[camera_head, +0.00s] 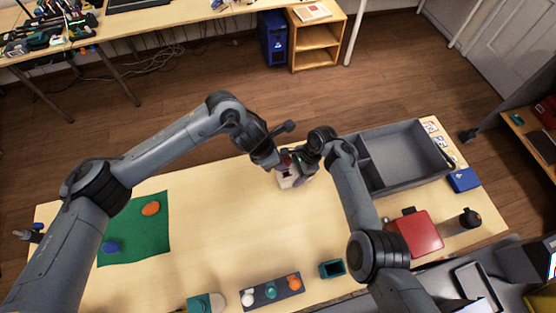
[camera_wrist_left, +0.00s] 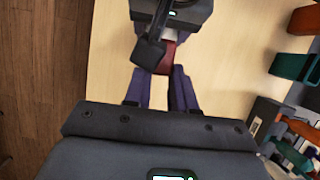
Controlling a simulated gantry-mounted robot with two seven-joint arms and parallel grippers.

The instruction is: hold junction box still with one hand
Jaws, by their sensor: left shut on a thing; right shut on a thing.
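The two grippers are very close together.
A grey divided bin (camera_head: 408,180) stands right of the grippers. A red box (camera_head: 418,235) and a blue box (camera_head: 463,180) lie farther right. A green mat (camera_head: 135,240) with orange and blue discs is at left. The table's middle is clear.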

